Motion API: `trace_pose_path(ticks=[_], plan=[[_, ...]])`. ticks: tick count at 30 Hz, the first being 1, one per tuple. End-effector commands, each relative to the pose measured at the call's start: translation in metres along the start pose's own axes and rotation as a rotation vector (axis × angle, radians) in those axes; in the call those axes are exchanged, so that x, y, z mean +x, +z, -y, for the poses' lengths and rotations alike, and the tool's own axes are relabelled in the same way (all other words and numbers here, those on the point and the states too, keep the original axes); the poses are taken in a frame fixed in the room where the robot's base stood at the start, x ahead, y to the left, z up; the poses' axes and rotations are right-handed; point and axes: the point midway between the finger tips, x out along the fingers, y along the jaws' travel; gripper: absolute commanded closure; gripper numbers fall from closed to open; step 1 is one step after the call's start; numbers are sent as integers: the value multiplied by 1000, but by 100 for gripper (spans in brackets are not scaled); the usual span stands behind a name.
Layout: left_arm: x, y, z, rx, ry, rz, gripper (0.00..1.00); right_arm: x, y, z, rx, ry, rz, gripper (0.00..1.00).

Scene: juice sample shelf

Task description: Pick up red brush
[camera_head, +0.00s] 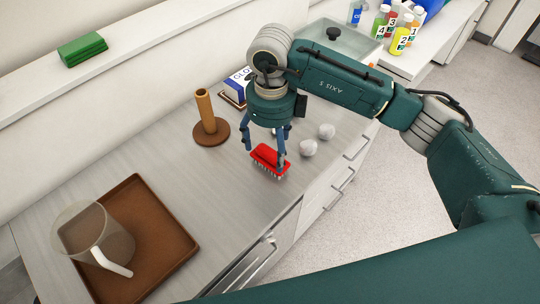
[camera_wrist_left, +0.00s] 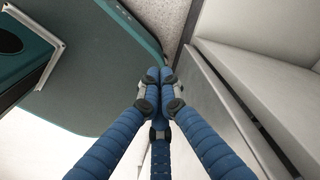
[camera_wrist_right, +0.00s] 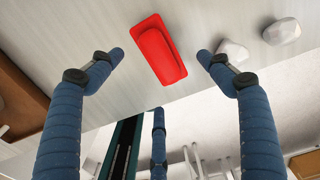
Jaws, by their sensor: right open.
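The red brush (camera_head: 268,157) lies on the grey counter near its front edge, bristles down. My right gripper (camera_head: 266,150) is over it, pointing down, with fingers apart on either side of the brush. In the right wrist view the red brush (camera_wrist_right: 160,50) shows between and beyond the open fingers of my right gripper (camera_wrist_right: 160,58); no finger is seen closed on it. My left gripper (camera_wrist_left: 160,78) shows only in the left wrist view, its blue fingertips together with nothing seen between them.
Two whitish lumps (camera_head: 317,140) lie right of the brush. A brown stand with an upright post (camera_head: 205,110) is behind left. A brown tray (camera_head: 165,225) holds a clear jug (camera_head: 95,235) at left. A box (camera_head: 238,86) stands behind the gripper. Numbered bottles (camera_head: 398,35) are at the back right.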

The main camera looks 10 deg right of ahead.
Motion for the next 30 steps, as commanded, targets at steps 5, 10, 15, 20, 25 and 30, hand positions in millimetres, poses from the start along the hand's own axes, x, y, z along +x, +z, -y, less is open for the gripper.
trace_pose_path(ticks=[5,10,15,20,25,30], plan=[[-18,-2,0,1,0,-1,100,17,-2,-2,0,3,-6,22],[-29,-4,0,1,1,-2,100,43,-1,-3,0,3,-3,22],[-30,-4,0,1,1,-2,100,53,0,-3,-2,1,1,22],[-29,-5,0,1,0,-4,100,54,0,-3,-2,1,1,22],[-29,-6,0,0,0,-5,100,53,0,-3,-2,1,1,56],[-30,-6,0,0,0,-5,100,53,0,-3,-1,1,2,72]])
